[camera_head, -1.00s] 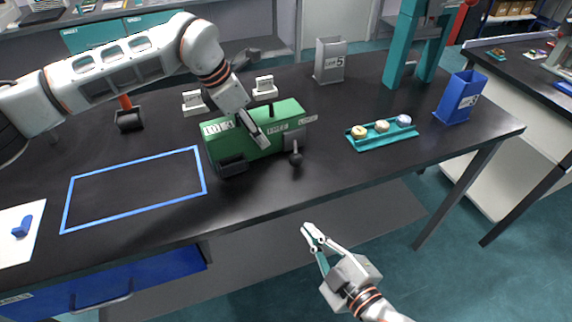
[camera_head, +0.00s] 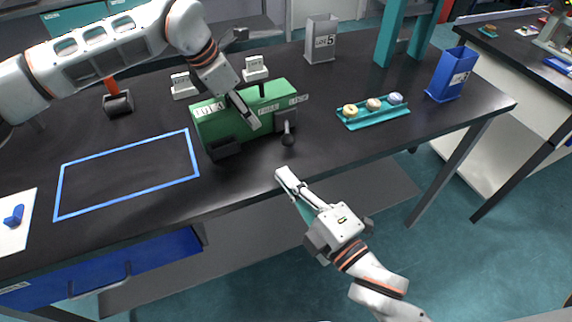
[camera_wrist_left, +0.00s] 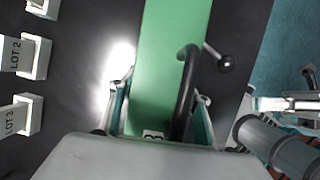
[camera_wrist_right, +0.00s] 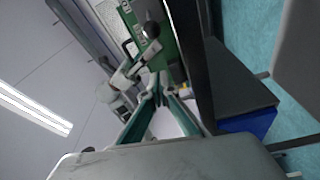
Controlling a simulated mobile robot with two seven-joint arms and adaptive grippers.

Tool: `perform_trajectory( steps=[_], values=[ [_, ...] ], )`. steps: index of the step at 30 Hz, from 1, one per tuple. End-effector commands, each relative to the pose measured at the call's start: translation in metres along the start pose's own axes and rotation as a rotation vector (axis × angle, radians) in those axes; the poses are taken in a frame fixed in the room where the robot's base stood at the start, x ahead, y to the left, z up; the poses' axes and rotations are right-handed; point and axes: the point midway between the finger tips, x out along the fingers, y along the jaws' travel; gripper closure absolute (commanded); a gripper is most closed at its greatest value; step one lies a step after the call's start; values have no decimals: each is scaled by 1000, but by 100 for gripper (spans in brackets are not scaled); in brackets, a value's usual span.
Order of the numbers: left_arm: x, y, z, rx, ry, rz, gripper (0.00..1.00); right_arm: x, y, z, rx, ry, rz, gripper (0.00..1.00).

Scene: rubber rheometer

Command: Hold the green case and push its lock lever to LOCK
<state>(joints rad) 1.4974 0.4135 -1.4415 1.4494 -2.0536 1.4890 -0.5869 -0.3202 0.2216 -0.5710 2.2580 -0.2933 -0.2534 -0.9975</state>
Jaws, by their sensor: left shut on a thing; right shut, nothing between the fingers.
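The green case (camera_head: 222,126) stands on the black table, with a black handle (camera_wrist_left: 188,85) on top. My left gripper (camera_head: 246,112) comes down on it from above. In the left wrist view its fingers (camera_wrist_left: 163,98) are on either side of the case. The lock lever, with a dark round knob (camera_head: 288,140), hangs down at the case's right front. The knob also shows in the right wrist view (camera_wrist_right: 151,29). White labels run along the front's upper edge; FREE and LOCK are barely readable. My right gripper (camera_head: 283,174) is shut and empty, at the table's front edge, below and apart from the knob.
A teal tray (camera_head: 378,118) with three round pieces lies right of the case. A blue bin (camera_head: 452,75) and a grey bin (camera_head: 321,40) stand farther back. White lot blocks (camera_head: 255,68) stand behind the case. A blue-outlined area (camera_head: 130,170) on the left is empty.

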Motion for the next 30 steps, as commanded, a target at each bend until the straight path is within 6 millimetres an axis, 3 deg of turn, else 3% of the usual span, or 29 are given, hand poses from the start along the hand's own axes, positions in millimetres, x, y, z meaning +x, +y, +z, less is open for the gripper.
perform_trajectory(
  steps=[15,21,30],
  values=[
    [2,-1,-1,-1,3,-3,86,92,1,2,-2,0,1,100],
    [2,-1,-2,-1,4,-2,86,80,-1,29,-2,0,-1,100],
    [2,0,-2,-1,4,-2,86,77,0,38,1,1,1,100]
  ],
)
